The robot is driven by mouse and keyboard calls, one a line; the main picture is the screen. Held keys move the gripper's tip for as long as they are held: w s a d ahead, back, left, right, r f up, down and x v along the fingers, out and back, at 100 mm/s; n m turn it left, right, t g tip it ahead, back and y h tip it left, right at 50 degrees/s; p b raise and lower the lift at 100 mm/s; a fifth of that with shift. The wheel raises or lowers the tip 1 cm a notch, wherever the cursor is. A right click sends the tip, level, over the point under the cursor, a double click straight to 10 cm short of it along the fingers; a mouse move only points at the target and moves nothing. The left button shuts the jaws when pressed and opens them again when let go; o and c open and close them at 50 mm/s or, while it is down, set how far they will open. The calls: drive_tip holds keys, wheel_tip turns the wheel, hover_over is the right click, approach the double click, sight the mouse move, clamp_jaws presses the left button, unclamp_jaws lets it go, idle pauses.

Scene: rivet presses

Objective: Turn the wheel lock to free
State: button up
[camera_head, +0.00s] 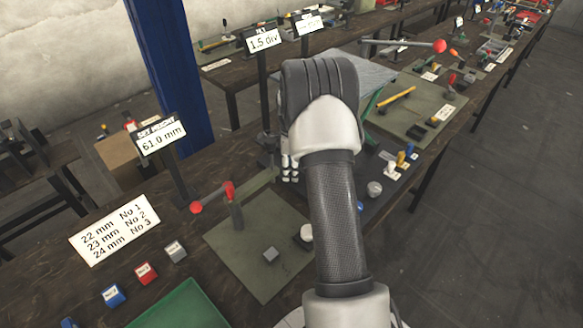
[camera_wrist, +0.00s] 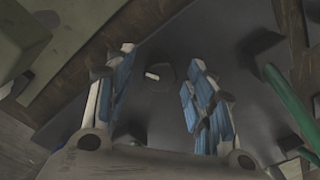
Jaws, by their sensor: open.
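I cannot make out the wheel lock for certain in either view. My gripper (camera_wrist: 160,110) is open in the wrist view, its two blue-padded fingers apart with nothing between them. Beyond the fingertips is a dark grey surface (camera_wrist: 150,45) with a small pale mark (camera_wrist: 152,75) on it; I cannot tell what the mark is. In the head view my arm covers most of the gripper, and only some finger parts (camera_head: 289,168) show at its left side. What lies directly behind the arm is hidden.
A sign reading 61.0 mm (camera_head: 160,136) stands left. A green bar (camera_wrist: 285,105) is close right of the fingers. A grey-topped stand (camera_head: 350,72) is behind my arm. The aisle floor is clear.

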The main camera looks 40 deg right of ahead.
drive_tip(key=shift+c, duration=0.6)
drive_tip(key=c, duration=1)
drive_tip(key=shift+r+n+p, duration=0.15)
drive_tip(key=shift+n+p, duration=0.35)
drive_tip(key=shift+n, duration=0.1)
drive_tip(key=shift+n+p, duration=0.3)
drive_tip(key=shift+n, duration=0.6)
drive_tip(key=o, duration=1.1)
wheel_tip(320, 180, up, 7)
drive_tip(key=shift+s+a+r, duration=0.1)
drive_tip(key=shift+s+r, duration=0.05)
